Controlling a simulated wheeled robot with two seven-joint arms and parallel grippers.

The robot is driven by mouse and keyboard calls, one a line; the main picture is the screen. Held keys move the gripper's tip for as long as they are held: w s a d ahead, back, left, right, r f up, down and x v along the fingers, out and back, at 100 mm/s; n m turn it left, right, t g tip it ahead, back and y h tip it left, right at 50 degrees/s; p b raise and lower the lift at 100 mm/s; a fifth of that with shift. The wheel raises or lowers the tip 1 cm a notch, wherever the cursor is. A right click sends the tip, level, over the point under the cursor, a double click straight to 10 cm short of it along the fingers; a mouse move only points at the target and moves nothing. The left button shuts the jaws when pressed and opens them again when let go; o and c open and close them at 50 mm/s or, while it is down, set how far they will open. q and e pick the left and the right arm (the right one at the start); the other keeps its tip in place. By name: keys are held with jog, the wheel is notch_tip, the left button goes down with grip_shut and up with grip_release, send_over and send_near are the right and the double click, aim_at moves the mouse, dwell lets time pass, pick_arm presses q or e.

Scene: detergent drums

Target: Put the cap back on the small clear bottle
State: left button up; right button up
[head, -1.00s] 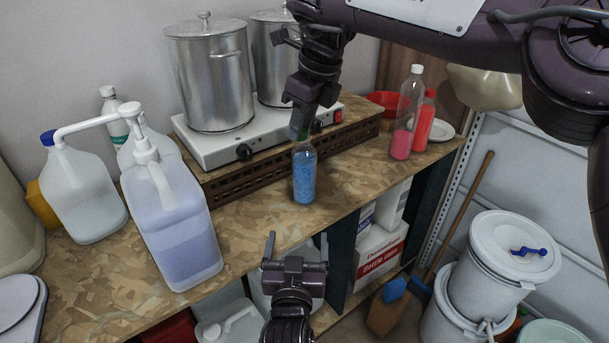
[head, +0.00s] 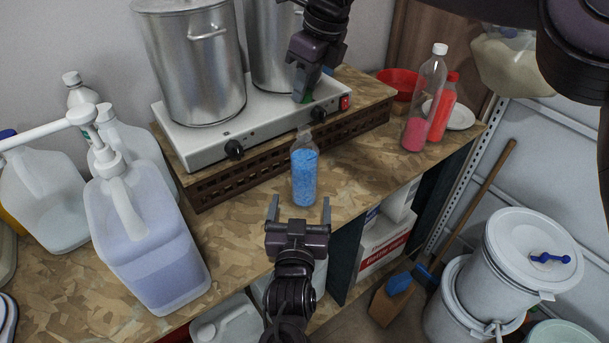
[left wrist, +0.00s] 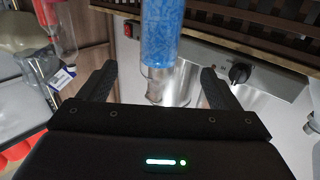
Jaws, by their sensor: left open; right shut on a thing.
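The small clear bottle (head: 304,178) with blue contents stands upright on the wooden worktop, its neck open. It shows upside down in the left wrist view (left wrist: 161,36), its clear neck between the finger directions. My right gripper (head: 305,94) is above the bottle, apart from its mouth. It is shut on a small green thing, seemingly the cap (head: 309,98), mostly hidden by the fingers. My left gripper (head: 298,205) is open just in front of the bottle, fingers pointing at it, one to each side; it also shows in the left wrist view (left wrist: 159,70). I cannot tell any contact.
A hotplate (head: 205,150) with metal pots stands on a slatted riser behind the bottle. A large pump jug (head: 150,240) stands to the left. A tall clear bottle with pink contents (head: 425,105) and a red bottle (head: 442,108) stand to the right. White drums (head: 520,250) are at lower right.

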jog(key=shift+s, duration=0.15)
pick_arm(q)
jog(key=w, duration=1.1)
jog(key=shift+w+d, duration=0.1)
jog(key=shift+d, duration=0.25)
pick_arm(e)
jog(key=shift+w+f, duration=0.1)
jog(key=shift+w, duration=0.2)
pick_arm(q)
jog(key=shift+w+f, duration=0.15)
jog(key=shift+w, duration=0.5)
pick_arm(e)
jog(key=shift+w, duration=0.15)
pick_arm(q)
jog(key=shift+s, duration=0.1)
jog(key=shift+c, duration=0.4)
jog(key=c, duration=1.4)
pick_arm(e)
send_over(307, 141)
jog(key=shift+w+f, duration=0.25)
jog(key=shift+f, duration=0.95)
jog(key=shift+w+f, duration=0.2)
jog(key=shift+f, duration=1)
jog(key=shift+f, duration=0.9)
